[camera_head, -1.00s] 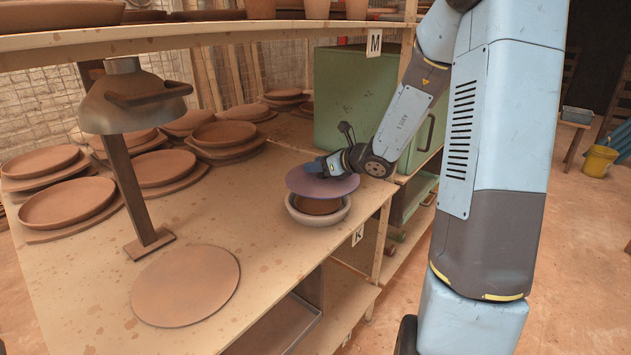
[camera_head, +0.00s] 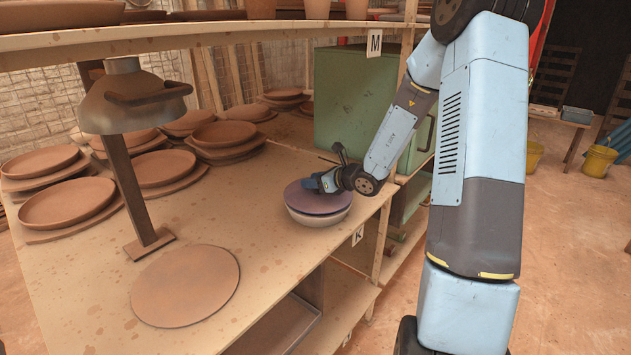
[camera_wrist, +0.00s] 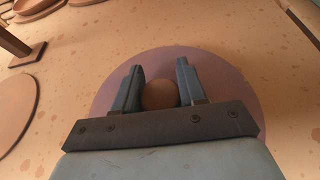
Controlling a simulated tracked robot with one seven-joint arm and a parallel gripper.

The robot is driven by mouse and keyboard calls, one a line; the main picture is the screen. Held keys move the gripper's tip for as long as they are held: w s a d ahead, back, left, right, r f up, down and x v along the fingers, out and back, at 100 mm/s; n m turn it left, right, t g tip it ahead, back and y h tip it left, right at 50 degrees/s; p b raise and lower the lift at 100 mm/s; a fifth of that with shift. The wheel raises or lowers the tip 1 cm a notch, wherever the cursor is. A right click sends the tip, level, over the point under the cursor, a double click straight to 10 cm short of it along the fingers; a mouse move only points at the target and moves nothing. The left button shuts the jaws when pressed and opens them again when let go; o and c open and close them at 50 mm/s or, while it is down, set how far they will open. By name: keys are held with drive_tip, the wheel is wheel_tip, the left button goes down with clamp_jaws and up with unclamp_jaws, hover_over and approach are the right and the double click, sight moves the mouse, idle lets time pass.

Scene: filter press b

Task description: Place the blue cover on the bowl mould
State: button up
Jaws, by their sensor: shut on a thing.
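The blue cover (camera_head: 314,203) looks like a flat purple-blue disc. It lies level over the pale bowl mould (camera_head: 319,219) and appears to rest on its rim. The cover hides the mould's inside; only the mould's outer wall shows. In the wrist view the cover (camera_wrist: 240,88) fills the middle, with a round brown knob (camera_wrist: 160,95) at its centre. My gripper (camera_wrist: 158,88) has its two fingers on either side of this knob and is shut on it. In the head view my gripper (camera_head: 318,183) comes down onto the cover from the right.
A grey press head on a post (camera_head: 137,100) stands left of the mould, near a flat round clay slab (camera_head: 186,285). Several clay plates (camera_head: 68,202) fill the table's back left. A shelf (camera_head: 220,33) runs overhead. A green cabinet (camera_head: 350,100) stands behind my arm.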

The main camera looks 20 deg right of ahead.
drive_tip(key=shift+f, duration=0.6)
drive_tip(key=o, duration=1.2)
